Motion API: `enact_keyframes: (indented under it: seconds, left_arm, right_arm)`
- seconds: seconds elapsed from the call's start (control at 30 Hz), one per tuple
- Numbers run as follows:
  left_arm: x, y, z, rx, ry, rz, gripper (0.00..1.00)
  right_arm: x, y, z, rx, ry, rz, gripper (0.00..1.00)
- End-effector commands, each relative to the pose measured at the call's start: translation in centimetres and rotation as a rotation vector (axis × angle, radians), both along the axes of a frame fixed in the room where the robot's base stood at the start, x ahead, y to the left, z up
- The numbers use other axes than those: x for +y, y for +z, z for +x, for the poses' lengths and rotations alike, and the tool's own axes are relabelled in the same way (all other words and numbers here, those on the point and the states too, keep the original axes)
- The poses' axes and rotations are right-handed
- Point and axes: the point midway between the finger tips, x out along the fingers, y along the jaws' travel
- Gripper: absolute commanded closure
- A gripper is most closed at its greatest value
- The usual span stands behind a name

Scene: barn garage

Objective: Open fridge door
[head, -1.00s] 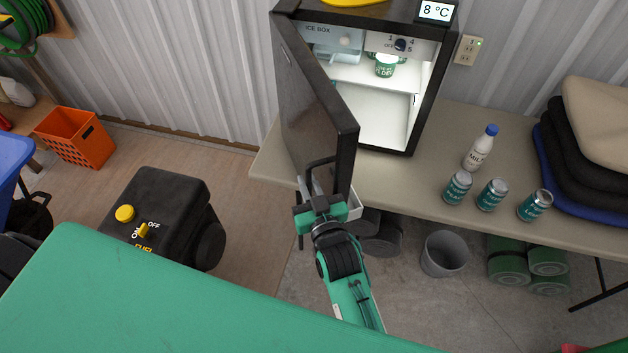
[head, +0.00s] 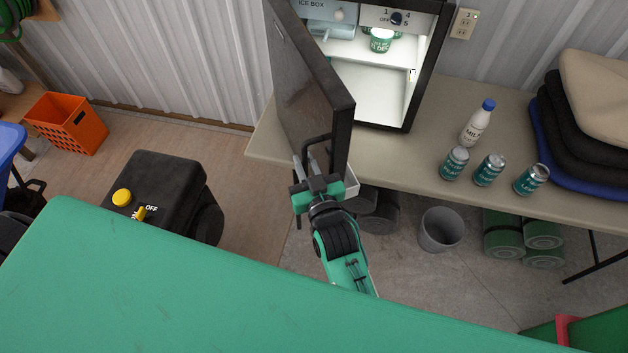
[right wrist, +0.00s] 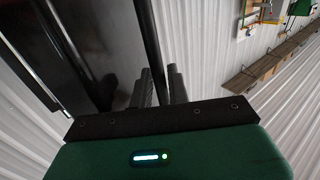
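The small black fridge (head: 424,75) stands on the table with its dark door (head: 308,90) swung well open toward me and the left. The lit white inside shows in the head view. The black door handle (head: 307,143) is on the outer face near the door's free edge. My right gripper (head: 309,164) is at this handle, its fingers close on both sides of the bar. In the right wrist view the handle bar (right wrist: 148,30) runs down between the fingertips (right wrist: 160,80), which partly hide their contact with it. My left gripper is not in view.
The beige table (head: 415,160) holds a milk bottle (head: 477,125), several cans (head: 489,170) and stacked cushions (head: 590,130). A grey bin (head: 441,231) stands below.

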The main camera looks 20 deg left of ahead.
Motion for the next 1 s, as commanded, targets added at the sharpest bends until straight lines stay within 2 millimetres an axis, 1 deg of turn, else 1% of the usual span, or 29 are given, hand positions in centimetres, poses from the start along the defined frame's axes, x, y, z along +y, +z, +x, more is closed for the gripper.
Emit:
enact_keyframes:
  seconds: [0.17,0.23,0.4,0.6,0.8,1.0]
  left_arm:
    - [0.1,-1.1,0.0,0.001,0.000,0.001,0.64]
    - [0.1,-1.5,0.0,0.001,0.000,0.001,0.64]
    - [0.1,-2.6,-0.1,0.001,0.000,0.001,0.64]
    - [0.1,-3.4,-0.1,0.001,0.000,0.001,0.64]
    - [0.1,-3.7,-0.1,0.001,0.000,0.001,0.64]
    - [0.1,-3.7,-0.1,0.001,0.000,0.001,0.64]
  right_arm:
    - [-1.6,-0.4,-2.2,0.001,0.001,-0.001,0.83]
    - [-2.5,-0.5,-3.5,0.001,0.001,-0.001,0.83]
    - [-4.7,-0.4,-6.6,0.001,0.001,-0.001,0.83]
    - [-6.7,-0.3,-9.3,0.000,0.000,0.000,0.83]
    - [-7.6,-0.1,-10.5,-0.001,0.000,0.000,0.83]
    - [-7.7,0.0,-10.7,-0.002,0.000,0.000,0.83]
